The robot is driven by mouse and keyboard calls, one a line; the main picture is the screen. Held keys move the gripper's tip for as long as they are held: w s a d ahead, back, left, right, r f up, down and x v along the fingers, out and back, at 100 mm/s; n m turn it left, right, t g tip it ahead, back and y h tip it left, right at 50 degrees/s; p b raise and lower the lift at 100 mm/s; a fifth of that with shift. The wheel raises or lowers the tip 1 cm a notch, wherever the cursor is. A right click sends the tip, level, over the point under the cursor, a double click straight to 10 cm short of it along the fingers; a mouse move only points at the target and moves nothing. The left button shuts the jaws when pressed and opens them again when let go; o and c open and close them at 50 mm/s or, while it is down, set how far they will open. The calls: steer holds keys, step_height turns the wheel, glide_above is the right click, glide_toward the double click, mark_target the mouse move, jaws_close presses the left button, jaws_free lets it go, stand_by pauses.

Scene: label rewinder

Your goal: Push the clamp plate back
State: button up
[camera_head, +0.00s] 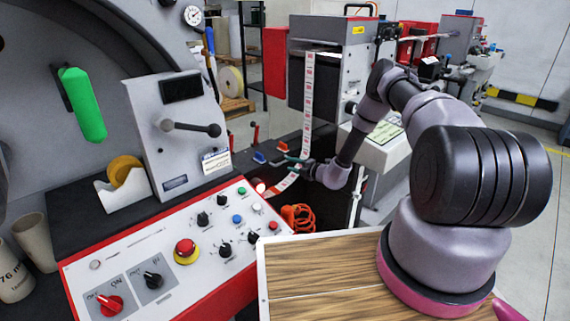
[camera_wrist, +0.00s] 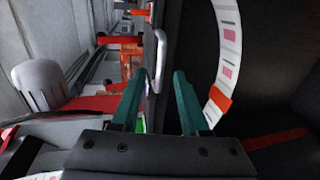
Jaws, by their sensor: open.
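My gripper (camera_head: 296,161) reaches down over the dark bed behind the control panel in the head view. In the wrist view its two teal fingers (camera_wrist: 158,82) are spread apart with nothing held between them. A rounded silver bar (camera_wrist: 161,50) on a dark edge lies ahead of the gap between the fingertips. I cannot tell whether this bar belongs to the clamp plate, or pick out the clamp plate for certain. The printed label strip (camera_head: 308,95) hangs beside the gripper; it curves past the right finger in the wrist view (camera_wrist: 229,45), with an orange-red piece (camera_wrist: 220,98) on it.
A blue tab (camera_head: 259,157) stands on the bed left of the gripper. The control panel (camera_head: 145,265) with its knobs and red stop button (camera_head: 186,248) lies in front. An orange coiled cable (camera_head: 298,217) hangs below the gripper. A wooden tabletop (camera_head: 320,275) is at front right.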

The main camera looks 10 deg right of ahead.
steer(key=shift+v, duration=2.3)
steer(key=a+r+n+g+y, duration=0.25)
steer(key=r+n, duration=0.45)
steer(key=r, duration=0.5)
steer(key=s+a+r+n+g, duration=0.2)
steer(key=s+r+n, duration=0.2)
steer(key=r+n, duration=0.3)
steer(key=s+a+r+n+g, duration=0.1)
steer(key=s+r+n+g, duration=0.25)
steer(key=r, duration=0.65)
steer(key=s+a+r+n+g, duration=0.1)
steer(key=s+a+r+n, duration=0.1)
steer(key=s+r+n, duration=0.45)
steer(key=s+d+r+n+t+h, duration=0.1)
steer(key=s+d+r+n+h, duration=0.2)
steer(key=s+r+n, duration=0.3)
steer(key=s+d+r+n+t+h, duration=0.1)
steer(key=s+d+r+n+h, duration=0.2)
steer(key=s, duration=0.9)
steer(key=s+d+r+n+t+h, duration=0.1)
steer(key=s+d+r+n+h, duration=0.2)
steer(key=s+d+r+n, duration=0.4)
steer(key=s+r+n, duration=0.2)
steer(key=shift+d+n+t+h, duration=0.2)
steer(key=shift+n+t+h, duration=0.1)
steer(key=shift+n+h, duration=0.1)
